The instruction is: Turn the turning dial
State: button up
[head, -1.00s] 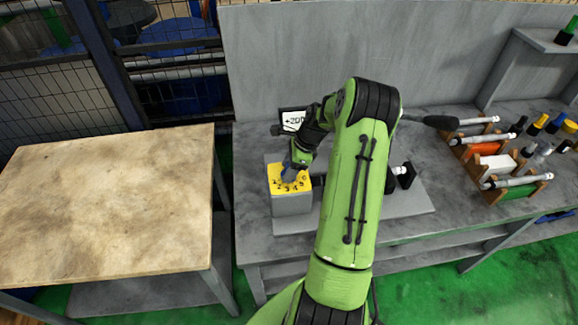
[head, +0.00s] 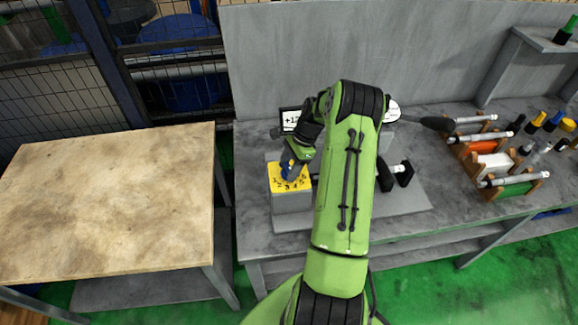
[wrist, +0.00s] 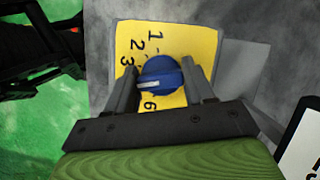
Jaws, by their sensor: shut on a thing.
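The turning dial (wrist: 160,75) is a blue round knob with a pale pointer mark, on a yellow numbered face. In the wrist view its pointer aims left and slightly down, and some numbers are hidden by the fingers. In the head view the dial (head: 289,168) shows partly, on top of a grey box with the yellow plate (head: 276,184). My gripper (wrist: 161,80) is shut on the dial, one finger on each side. The display (head: 290,120) behind reads "+12", partly hidden by my arm.
A bare wooden-topped table (head: 105,200) stands at the left. On the grey bench to the right are wooden racks with pale cylinders (head: 513,180) and several coloured bottles (head: 553,122). A black rounded handle (head: 436,123) sticks out right of my arm.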

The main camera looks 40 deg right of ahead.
jog(key=shift+s+d, duration=0.1)
jog(key=o, duration=1)
jog(key=p+v, duration=0.1)
jog(key=v, duration=1.4)
jog(key=shift+r, duration=0.4)
